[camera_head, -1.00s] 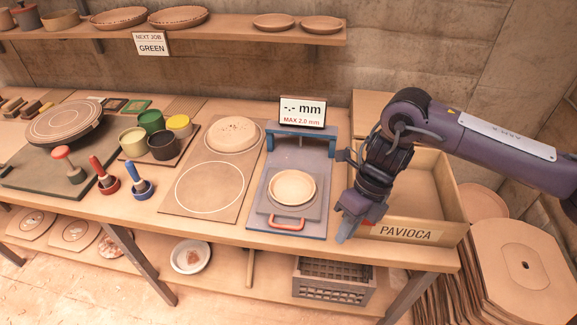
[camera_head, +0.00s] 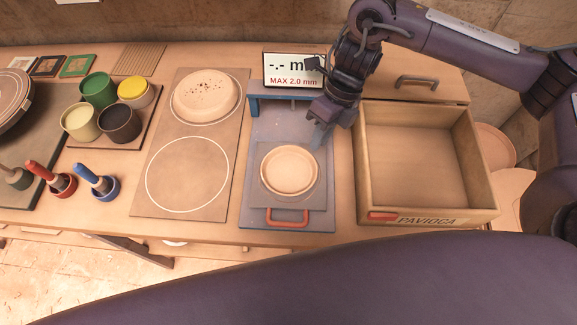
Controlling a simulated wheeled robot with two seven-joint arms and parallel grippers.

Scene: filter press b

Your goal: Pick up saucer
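A pale round saucer (camera_head: 289,170) lies flat on the grey plate of the blue-framed measuring stand (camera_head: 262,212). A second round piece with dark specks (camera_head: 206,97) lies in the far circle of the brown board (camera_head: 190,205); the near circle is empty. My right gripper (camera_head: 318,134) points down over the stand, just behind and right of the first saucer, apart from it. It holds nothing that I can see; its finger gap is unclear. My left gripper is not in view.
A display (camera_head: 293,70) stands behind the saucer, partly covered by my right gripper. An open, empty wooden box (camera_head: 428,215) marked PAVIOCA is to the right. Several cups (camera_head: 98,90) and handled tools (camera_head: 97,182) stand left. A purple link of mine crosses the bottom.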

